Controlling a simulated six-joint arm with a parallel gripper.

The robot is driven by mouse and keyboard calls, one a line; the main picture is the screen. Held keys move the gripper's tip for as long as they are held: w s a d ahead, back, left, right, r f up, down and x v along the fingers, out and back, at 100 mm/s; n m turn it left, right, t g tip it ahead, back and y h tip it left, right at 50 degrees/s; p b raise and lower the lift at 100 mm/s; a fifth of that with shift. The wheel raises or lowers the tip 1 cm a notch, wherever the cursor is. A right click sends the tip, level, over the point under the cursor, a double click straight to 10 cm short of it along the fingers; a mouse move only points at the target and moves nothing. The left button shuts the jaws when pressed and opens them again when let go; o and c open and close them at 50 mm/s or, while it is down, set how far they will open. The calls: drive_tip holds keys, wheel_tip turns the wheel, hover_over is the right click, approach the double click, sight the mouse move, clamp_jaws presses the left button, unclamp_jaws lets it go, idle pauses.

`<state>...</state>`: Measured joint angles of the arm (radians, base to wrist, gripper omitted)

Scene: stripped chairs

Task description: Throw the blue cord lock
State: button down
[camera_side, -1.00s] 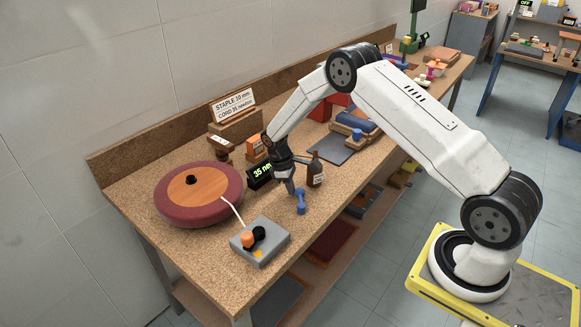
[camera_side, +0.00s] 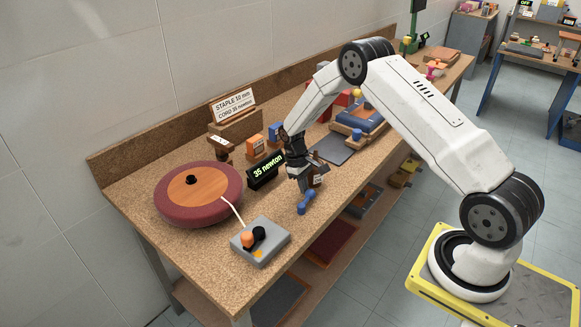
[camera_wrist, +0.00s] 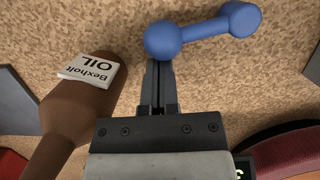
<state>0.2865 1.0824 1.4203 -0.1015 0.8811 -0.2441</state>
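The blue cord lock (camera_side: 306,202) is a dumbbell-shaped piece with a rounded knob at each end, near the bench's front edge. In the wrist view the cord lock (camera_wrist: 205,28) runs from a near ball at top centre to a second knob at upper right. My gripper (camera_side: 301,187) points down at its upper end. In the wrist view the fingers of my gripper (camera_wrist: 159,72) are together, with nothing visible between them. Their tips meet the edge of the near ball, which partly hides them; whether they touch it I cannot tell.
A brown oil bottle (camera_wrist: 80,105) stands close beside my fingers. A "35 newton" display (camera_side: 266,171) is to the left. A grey box with orange and black knobs (camera_side: 260,252) and a round red cushion (camera_side: 170,212) are further left. A dark mat (camera_side: 334,149) lies behind.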

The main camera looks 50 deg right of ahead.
drive_tip(key=shift+r, duration=0.1)
idle(0.3)
drive_tip(key=w+r, duration=0.6)
drive_tip(key=r, duration=0.5)
drive_tip(key=shift+w+a+r+m, duration=0.15)
drive_tip(key=shift+w+r+m, duration=0.05)
drive_tip(key=shift+w+m, duration=0.1)
idle(0.4)
drive_tip(key=x, duration=0.9)
drive_tip(key=shift+s+f, duration=0.1)
drive_tip(key=shift+f, duration=0.3)
drive_tip(key=shift+s+f, duration=0.35)
drive_tip(key=shift+s, duration=0.75)
drive_tip(key=shift+s+f, duration=0.15)
drive_tip(key=shift+s, duration=0.7)
